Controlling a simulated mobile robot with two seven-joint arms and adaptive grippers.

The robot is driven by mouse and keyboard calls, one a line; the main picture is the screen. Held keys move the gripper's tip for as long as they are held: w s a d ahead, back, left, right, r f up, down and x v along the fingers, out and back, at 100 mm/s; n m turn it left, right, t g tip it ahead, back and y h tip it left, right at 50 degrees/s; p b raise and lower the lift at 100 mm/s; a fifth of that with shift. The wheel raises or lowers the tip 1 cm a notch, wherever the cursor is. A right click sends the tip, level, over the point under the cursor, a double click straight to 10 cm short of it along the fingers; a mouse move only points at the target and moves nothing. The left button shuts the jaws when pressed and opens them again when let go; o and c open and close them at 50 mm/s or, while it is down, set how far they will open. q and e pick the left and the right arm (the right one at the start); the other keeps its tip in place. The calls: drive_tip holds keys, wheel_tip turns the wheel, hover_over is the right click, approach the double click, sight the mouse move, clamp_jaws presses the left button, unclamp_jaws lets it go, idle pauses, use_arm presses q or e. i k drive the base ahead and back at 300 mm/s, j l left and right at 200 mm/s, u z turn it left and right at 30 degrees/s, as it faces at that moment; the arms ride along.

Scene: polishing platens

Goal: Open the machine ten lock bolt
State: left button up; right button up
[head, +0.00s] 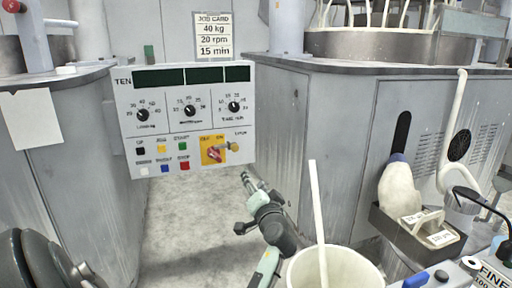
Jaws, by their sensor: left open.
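The machine ten control panel (182,110), marked TEN, hangs between two grey machine bodies. At its lower right is a yellow plate (214,150) with OFF and ON marks and a red switch (213,154). The lock bolt (233,146), a small brass-coloured knob under the word LOCK, sits at the plate's right edge. Whether it is drawn or seated cannot be told. My left gripper (248,195) is open and empty, below and slightly right of the bolt, apart from it. My right gripper is not in view.
A white bucket (335,270) with a pale stick stands at the bottom, close to my left arm. A job card (214,36) is behind the panel. Floor below the panel is clear.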

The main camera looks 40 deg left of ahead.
sight(235, 147)
drive_tip(key=i+j, duration=0.15)
drive_tip(key=j, duration=0.2)
drive_tip(key=i+j, duration=0.1)
drive_tip(key=j, duration=0.25)
drive_tip(key=i+j, duration=0.15)
drive_tip(key=j, duration=0.2)
drive_tip(key=i+j, duration=0.15)
drive_tip(key=j, duration=0.2)
